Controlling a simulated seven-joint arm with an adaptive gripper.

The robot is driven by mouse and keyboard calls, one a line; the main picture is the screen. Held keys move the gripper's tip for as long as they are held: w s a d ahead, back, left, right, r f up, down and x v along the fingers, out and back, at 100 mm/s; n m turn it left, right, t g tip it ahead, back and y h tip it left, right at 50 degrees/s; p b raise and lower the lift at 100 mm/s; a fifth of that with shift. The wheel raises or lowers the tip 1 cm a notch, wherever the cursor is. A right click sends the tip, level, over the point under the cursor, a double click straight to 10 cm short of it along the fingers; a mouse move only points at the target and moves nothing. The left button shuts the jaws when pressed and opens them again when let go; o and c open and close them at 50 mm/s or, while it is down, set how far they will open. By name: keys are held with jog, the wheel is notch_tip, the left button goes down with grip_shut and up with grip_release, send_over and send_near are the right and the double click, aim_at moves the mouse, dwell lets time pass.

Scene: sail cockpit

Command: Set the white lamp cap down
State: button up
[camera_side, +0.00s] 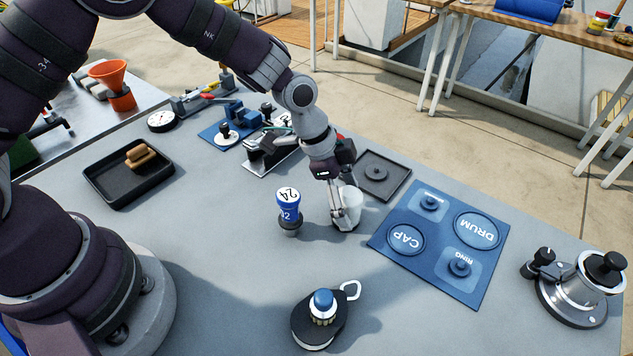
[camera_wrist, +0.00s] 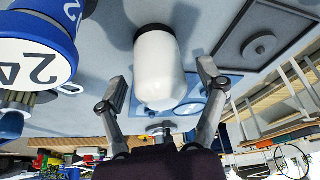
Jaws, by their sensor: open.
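The white lamp cap (camera_side: 351,203) stands upright on the grey table, left of the blue mat (camera_side: 389,262). In the wrist view the cap (camera_wrist: 160,68) is a smooth white dome with a dark band at its base. My gripper (camera_side: 344,212) is low over the table, with a finger on either side of the cap. In the wrist view my gripper (camera_wrist: 162,82) is open, with a visible gap between each finger and the cap. In the side view the fingers hide part of the cap.
A blue-and-white numbered drum (camera_side: 288,203) stands close left of my gripper. A dark square tray (camera_side: 381,176) lies behind it. A black unit with a blue knob (camera_side: 322,302) is in front, and a metal winch (camera_side: 577,287) stands right. The mat's recesses look empty.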

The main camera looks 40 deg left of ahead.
jog(key=v, duration=1.2)
jog(key=s+a+r+n+t+y, duration=0.3)
jog(key=s+a+r+n, duration=0.4)
jog(key=s+a+n, duration=0.4)
jog(key=shift+s+n+y, duration=0.5)
jog(key=shift+s+n, duration=0.3)
jog(key=shift+s, duration=0.15)
